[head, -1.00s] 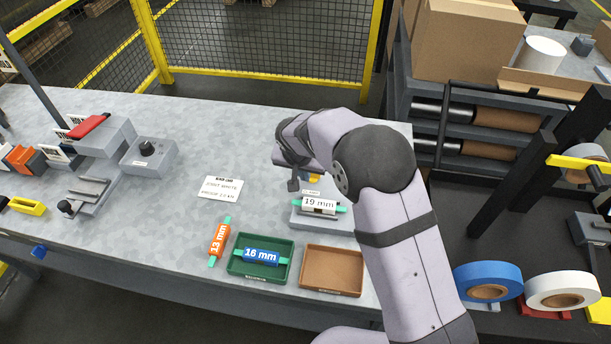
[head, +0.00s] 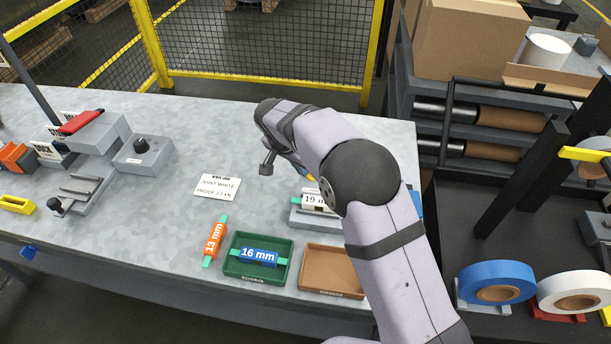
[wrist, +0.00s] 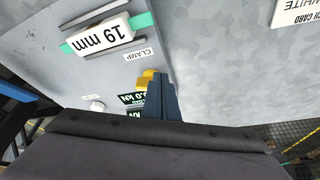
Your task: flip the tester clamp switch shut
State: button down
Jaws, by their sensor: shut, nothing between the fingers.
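The tester (head: 297,218) is a grey block holding the 19 mm strip (head: 311,201), which has teal ends. The strip also shows in the wrist view (wrist: 97,37), with a white CLAMP label (wrist: 137,55) beside it. A small yellow piece (wrist: 149,74), seemingly the clamp switch, shows past my fingertips; its position cannot be told. My gripper (head: 267,164) is shut and empty, above the bench, left of the tester. In the wrist view my dark fingers (wrist: 159,84) overlap the yellow piece; contact cannot be told.
The 16 mm strip (head: 259,256) lies in a green tray (head: 233,267), with the 13 mm strip (head: 214,242) left of it. A brown tray (head: 329,271) is partly behind my arm. A white card (head: 217,187) lies left, with clear bench around it.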

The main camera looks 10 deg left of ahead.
jog(key=m, duration=0.2)
jog(key=w+m+h, duration=0.1)
jog(key=m, duration=0.1)
jog(key=shift+a+g, duration=0.35)
jog(key=shift+g, duration=0.05)
jog(key=shift+w, duration=0.45)
jog(key=shift+d+f+b, duration=0.1)
jog(key=shift+d+b, duration=0.05)
jog(key=shift+b, duration=0.15)
